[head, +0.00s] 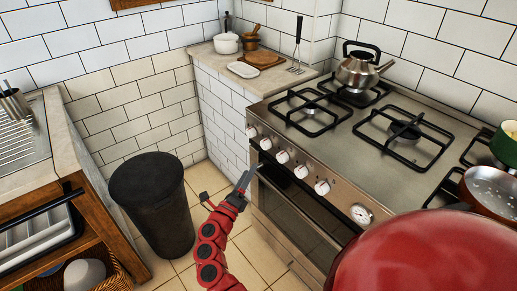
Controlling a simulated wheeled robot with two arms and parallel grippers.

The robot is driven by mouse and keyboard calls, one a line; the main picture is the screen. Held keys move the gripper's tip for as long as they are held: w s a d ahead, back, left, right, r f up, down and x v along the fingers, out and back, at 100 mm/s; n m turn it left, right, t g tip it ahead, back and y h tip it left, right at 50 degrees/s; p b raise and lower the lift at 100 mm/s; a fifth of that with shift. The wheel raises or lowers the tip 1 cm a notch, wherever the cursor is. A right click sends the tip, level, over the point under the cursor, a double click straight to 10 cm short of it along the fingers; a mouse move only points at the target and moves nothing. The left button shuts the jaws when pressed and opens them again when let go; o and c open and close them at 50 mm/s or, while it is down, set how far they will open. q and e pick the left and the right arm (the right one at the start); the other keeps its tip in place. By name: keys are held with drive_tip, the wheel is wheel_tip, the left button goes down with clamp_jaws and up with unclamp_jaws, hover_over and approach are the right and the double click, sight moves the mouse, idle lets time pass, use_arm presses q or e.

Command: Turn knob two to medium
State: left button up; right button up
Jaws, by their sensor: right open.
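The stove (345,150) has a row of several white knobs along its front panel. Counting from the left, the second knob (266,143) sits between the first knob (252,131) and the third knob (282,157). No numbers can be read, and the knob settings are too small to tell. My right gripper (246,179) is at the end of the red arm, in front of the oven door and below the left knobs. It is open, with nothing seen between its fingers, and appears apart from the knobs. My left gripper is not in view.
A black bin (152,205) stands on the floor left of my right arm. A steel kettle (358,70) sits on the back burner. A round dial (361,213) is right of the knobs.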

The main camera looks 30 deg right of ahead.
sight(263, 147)
drive_tip(key=x, duration=1.1)
drive_tip(key=shift+d+r, duration=0.1)
